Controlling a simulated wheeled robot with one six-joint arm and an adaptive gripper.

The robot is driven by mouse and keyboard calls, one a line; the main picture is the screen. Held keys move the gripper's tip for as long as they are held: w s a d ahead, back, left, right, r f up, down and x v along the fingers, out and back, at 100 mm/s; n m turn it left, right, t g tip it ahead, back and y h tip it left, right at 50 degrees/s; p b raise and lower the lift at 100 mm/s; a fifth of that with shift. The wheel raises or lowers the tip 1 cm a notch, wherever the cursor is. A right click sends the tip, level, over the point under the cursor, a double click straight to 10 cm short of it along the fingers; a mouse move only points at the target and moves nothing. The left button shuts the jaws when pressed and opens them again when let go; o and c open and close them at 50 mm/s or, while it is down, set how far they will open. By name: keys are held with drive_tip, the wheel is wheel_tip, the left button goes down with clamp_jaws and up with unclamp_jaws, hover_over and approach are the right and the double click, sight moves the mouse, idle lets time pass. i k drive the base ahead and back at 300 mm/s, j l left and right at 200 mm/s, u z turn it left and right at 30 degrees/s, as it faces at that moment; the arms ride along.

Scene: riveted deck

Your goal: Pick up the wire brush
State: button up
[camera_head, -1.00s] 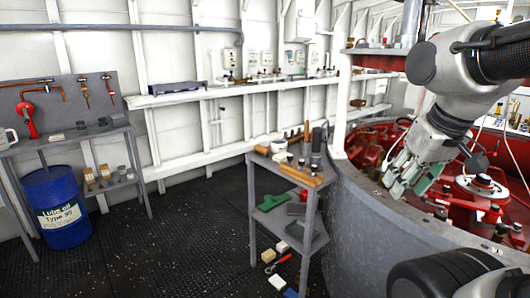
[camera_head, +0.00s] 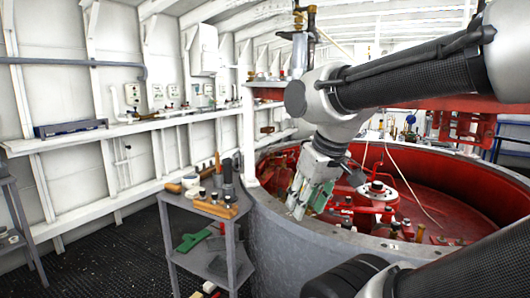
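My gripper (camera_head: 311,203) hangs in the middle of the view, pointing down over the rim of the round red-lined well. Its pads look grey and green, and I cannot tell how far apart the fingers are. I cannot surely single out the wire brush. A long wooden piece (camera_head: 214,209) with small dark parts on it lies along the front edge of the grey stand's top (camera_head: 179,201) and may be it. The gripper is to the right of this stand and apart from it.
A dark upright tool (camera_head: 228,172) stands at the back of the stand. A green brush-like item (camera_head: 193,241) lies on its lower shelf. The curved grey well wall (camera_head: 284,248) is right beside the stand. A wall shelf (camera_head: 95,134) runs along the left.

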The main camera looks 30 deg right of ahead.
sight(171, 188)
drive_tip(key=i+j+z, duration=0.15)
drive_tip(key=i+j, duration=0.2)
drive_tip(key=i+j+z, duration=0.15)
drive_tip(key=i+j, duration=0.25)
drive_tip(key=i+j+z, duration=0.2)
drive_tip(key=i+j, duration=0.2)
drive_tip(key=i+j+z, duration=0.15)
drive_tip(key=i+j, duration=0.2)
drive_tip(key=j, duration=0.15)
drive_tip(key=i+j+z, duration=0.15)
drive_tip(key=i+j, duration=0.15)
drive_tip(key=j, duration=0.25)
